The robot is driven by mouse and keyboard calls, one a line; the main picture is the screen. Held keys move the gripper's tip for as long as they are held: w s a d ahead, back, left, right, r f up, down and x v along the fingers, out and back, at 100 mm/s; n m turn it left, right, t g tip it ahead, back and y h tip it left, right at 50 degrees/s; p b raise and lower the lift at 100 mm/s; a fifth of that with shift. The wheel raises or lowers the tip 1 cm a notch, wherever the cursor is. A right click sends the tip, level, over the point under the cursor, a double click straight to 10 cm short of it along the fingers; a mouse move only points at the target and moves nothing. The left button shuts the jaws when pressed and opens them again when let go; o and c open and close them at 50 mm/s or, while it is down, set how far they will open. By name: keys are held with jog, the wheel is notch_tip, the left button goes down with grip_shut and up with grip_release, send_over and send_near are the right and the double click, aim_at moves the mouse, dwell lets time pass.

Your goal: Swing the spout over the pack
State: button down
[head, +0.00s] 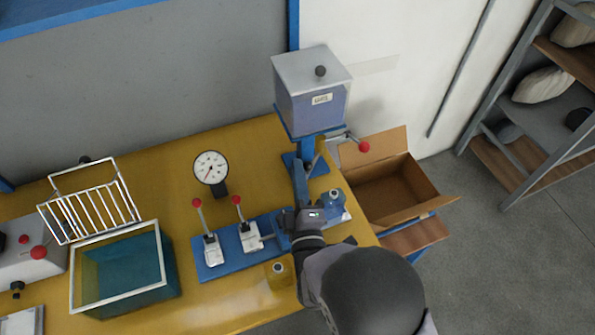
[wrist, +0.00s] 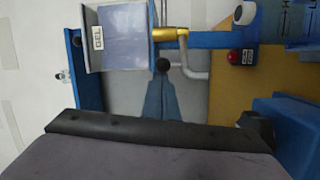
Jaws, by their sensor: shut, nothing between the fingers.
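The gel dispenser is a grey-blue hopper (head: 312,95) on a blue stand at the back right of the yellow bench; the hopper (wrist: 124,35) shows its GEL label in the wrist view. Below it are a brass fitting (wrist: 172,33) and a bent grey spout pipe (wrist: 193,71). A black knob (wrist: 163,65) sits beside the pipe. My gripper (head: 298,165) reaches toward the foot of the stand. In the wrist view my gripper (wrist: 161,78) is shut and empty, its tips close to the black knob; contact cannot be told. I cannot clearly make out a pack.
An open cardboard box (head: 392,188) stands right of the bench. A blue plate with two lever clamps (head: 228,248), a gauge (head: 211,168), a yellow bottle (head: 278,274), a water tank (head: 125,272) and a wire basket (head: 90,205) are on the bench. A red-tipped lever (head: 363,147) projects right of the stand.

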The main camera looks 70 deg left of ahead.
aim_at(309, 169)
jog(key=shift+w+d+g, duration=0.15)
jog(key=shift+w+g, duration=0.05)
jog(key=shift+g, duration=0.1)
jog(key=shift+w+d+f+n+g+y+b, duration=0.1)
jog(key=shift+w+d+n+g+b, duration=0.3)
jog(key=shift+g, duration=0.35)
jog(key=shift+w+d+n+g+y+b, duration=0.1)
jog(key=shift+w+d+n+g+b, duration=0.2)
jog(key=shift+n+g+b, duration=0.35)
jog(key=shift+w+d+f+n+g+y+b, duration=0.15)
jog(key=shift+w+n+g+b, duration=0.25)
jog(key=shift+g, duration=0.4)
jog(key=w+n+g+b, duration=0.1)
jog(key=b, duration=0.1)
jog(key=w+d+n+g+b, duration=0.1)
jog(key=g, duration=0.1)
jog(key=w+n+g+h+b, duration=0.1)
jog(key=w+b, duration=0.1)
jog(key=shift+d+r+g+b, duration=0.1)
jog(key=shift+d+g+b, duration=0.25)
jog(key=shift+d+g, duration=0.05)
jog(key=shift+w+r+b, duration=0.15)
jog(key=shift+w+b, duration=0.3)
jog(key=shift+b, duration=0.05)
jog(key=shift+w, duration=0.15)
